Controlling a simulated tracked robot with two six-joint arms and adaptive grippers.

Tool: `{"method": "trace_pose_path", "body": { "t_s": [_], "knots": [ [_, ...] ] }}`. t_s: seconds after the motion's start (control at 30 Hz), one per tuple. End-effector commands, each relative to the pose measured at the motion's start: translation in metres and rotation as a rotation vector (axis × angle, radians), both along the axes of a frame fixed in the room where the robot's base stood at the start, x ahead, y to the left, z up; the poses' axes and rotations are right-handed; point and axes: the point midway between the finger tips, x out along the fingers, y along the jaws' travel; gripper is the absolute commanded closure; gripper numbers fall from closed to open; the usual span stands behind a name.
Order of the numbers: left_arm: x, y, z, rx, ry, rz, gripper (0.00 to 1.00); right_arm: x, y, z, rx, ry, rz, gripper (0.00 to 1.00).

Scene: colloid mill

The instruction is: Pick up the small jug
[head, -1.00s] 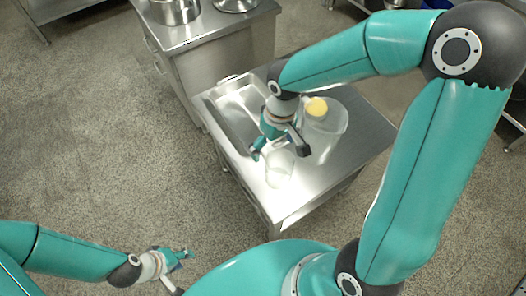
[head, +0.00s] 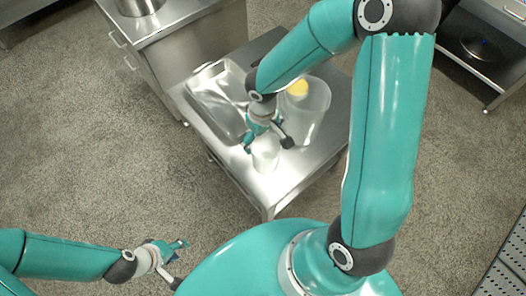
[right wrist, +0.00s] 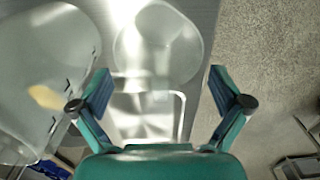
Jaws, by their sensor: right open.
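The small jug (head: 265,155) is clear and stands on the steel table near its front edge. It also shows in the right wrist view (right wrist: 158,42), with its squared handle pointing toward my right gripper. My right gripper (head: 268,143) is open over the small jug, with its fingers at either side. In the right wrist view the gripper's fingers (right wrist: 160,80) are spread wide around the line of the handle, and nothing is held. I cannot tell whether a finger touches the jug. My left gripper (head: 178,262) is open and empty, low at left, far from the table.
A large clear jug (head: 314,112) with something yellow in it stands close beside my right gripper; it also shows in the right wrist view (right wrist: 45,75). A steel tray (head: 204,82) lies at the table's left. A steel cabinet (head: 160,55) stands behind.

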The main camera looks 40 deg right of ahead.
Motion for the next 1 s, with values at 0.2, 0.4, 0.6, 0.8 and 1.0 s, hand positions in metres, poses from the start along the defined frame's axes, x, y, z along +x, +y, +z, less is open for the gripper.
{"method": "trace_pose_path", "body": {
  "t_s": [0.2,0.4,0.6,0.8,1.0],
  "knots": [
    [0.0,0.0,-0.002,0.0,0.0,0.0,0.6,-0.003,0.0,-0.03,0.002,0.006,0.0,0.0],
    [0.0,0.0,-0.006,0.0,0.0,0.0,0.6,-0.002,-0.001,-0.049,0.001,0.002,0.0,0.0],
    [0.0,0.0,-0.006,0.0,0.0,0.0,0.6,-0.001,-0.001,-0.049,0.001,0.001,0.001,0.0],
    [0.0,0.0,-0.006,0.0,0.0,0.0,0.6,-0.001,0.0,-0.049,0.001,0.001,0.001,0.28],
    [0.0,0.0,-0.006,0.0,0.0,0.0,0.6,-0.001,0.0,-0.048,0.001,0.001,0.001,0.51]
  ]
}}
